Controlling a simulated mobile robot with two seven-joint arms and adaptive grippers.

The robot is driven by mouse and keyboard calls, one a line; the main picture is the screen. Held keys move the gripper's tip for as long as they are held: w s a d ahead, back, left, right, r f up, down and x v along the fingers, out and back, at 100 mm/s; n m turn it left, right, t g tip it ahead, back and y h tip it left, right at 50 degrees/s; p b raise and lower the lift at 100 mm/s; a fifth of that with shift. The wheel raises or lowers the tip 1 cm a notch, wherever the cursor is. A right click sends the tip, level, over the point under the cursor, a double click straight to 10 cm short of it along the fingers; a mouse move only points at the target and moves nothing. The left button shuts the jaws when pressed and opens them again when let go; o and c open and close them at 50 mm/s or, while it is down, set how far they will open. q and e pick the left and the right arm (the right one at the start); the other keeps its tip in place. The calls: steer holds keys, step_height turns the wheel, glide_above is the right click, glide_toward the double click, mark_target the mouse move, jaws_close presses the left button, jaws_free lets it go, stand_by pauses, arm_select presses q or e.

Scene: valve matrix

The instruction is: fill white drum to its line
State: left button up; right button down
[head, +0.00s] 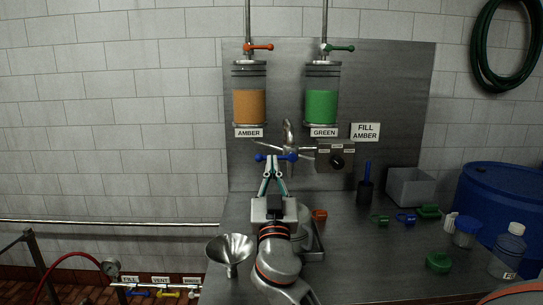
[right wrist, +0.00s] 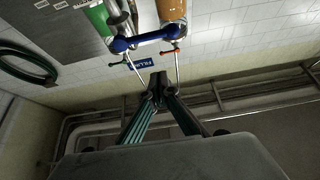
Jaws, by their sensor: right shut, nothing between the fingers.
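The amber tank (head: 249,105) and the green tank (head: 322,105) hang side by side on the steel back panel, each partly full. A blue valve handle (head: 276,157) sits below the amber tank, by the spout (head: 289,132); it also shows in the right wrist view (right wrist: 150,38). My right gripper (head: 272,163) is shut and empty, its tips close to the blue handle; in the right wrist view the tips (right wrist: 158,77) appear below it. I cannot tell whether they touch. I cannot pick out the white drum for certain; my arm hides part of the bench. My left gripper is not in view.
A sign reads FILL AMBER (head: 365,131). A dial box (head: 335,157) is right of the spout. A metal funnel (head: 231,251) is left of my arm. A grey bin (head: 411,187), blue drum (head: 500,200), clear bottle (head: 508,248) and several green and blue pieces crowd the right side.

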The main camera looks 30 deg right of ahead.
steer(key=p+x, duration=0.3)
steer(key=x, duration=0.4)
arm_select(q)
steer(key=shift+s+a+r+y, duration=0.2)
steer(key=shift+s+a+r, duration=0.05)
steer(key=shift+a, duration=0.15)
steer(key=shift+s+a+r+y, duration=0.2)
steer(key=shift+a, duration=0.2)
arm_select(e)
steer(key=f, duration=0.2)
steer(key=w+f, duration=0.1)
steer(key=f, duration=0.1)
steer(key=shift+d, duration=0.25)
arm_select(q)
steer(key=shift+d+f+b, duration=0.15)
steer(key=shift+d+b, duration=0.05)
steer(key=shift+b, duration=0.45)
arm_select(e)
steer(key=shift+f+n+y, duration=0.15)
steer(key=shift+n+y, duration=0.25)
